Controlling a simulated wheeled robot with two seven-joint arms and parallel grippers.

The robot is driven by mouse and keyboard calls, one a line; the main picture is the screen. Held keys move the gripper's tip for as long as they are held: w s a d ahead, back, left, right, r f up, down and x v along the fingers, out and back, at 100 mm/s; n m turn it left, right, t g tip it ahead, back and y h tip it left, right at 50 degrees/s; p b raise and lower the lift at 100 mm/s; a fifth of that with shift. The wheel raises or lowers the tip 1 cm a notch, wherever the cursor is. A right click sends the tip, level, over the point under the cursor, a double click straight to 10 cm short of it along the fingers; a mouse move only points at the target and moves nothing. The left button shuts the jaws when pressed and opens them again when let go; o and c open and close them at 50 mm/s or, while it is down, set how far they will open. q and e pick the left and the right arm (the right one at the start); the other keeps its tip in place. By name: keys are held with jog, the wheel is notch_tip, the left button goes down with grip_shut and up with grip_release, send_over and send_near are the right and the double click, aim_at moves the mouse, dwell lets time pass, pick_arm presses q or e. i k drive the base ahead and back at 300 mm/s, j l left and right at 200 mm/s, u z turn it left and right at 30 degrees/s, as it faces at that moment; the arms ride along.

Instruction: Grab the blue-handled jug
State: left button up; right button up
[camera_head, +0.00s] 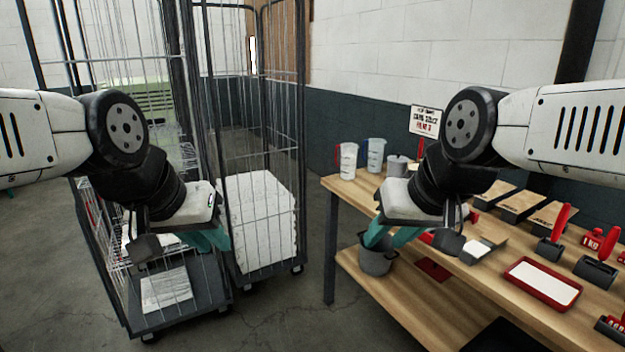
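Two clear jugs stand upright side by side at the far left corner of the wooden workbench. The left jug (348,161) shows a red handle on its left side. The right jug (376,155) stands just behind it; its handle is too small to make out clearly, so I cannot confirm that it is blue. My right gripper (387,241) hangs in front of the bench, nearer to me than the jugs, with its teal fingers apart and empty. My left gripper (207,241) is in front of the wire cage trolleys, far from the jugs, and its teal fingers look apart and empty.
The workbench (490,278) also holds a grey lidded pot (397,166), a sign (426,121), wooden-topped boxes, a red tray (542,284) and red-handled tools. A grey bucket (375,262) sits on the lower shelf. Wire cage trolleys (262,220) stand at left.

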aim_at(376, 146)
jog(key=i+l+u, duration=0.15)
jog(key=i+u, duration=0.2)
jog(key=i, duration=0.95)
jog(key=i+z, duration=0.25)
jog(key=i+j+z, duration=0.15)
jog(key=i+z, duration=0.15)
jog(key=i, duration=0.2)
jog(key=i+l+z, duration=0.1)
jog(key=i+z, duration=0.4)
jog(key=z, duration=0.25)
jog(key=i+j+z, duration=0.1)
jog(key=i+z, duration=0.25)
jog(key=k+l, duration=0.05)
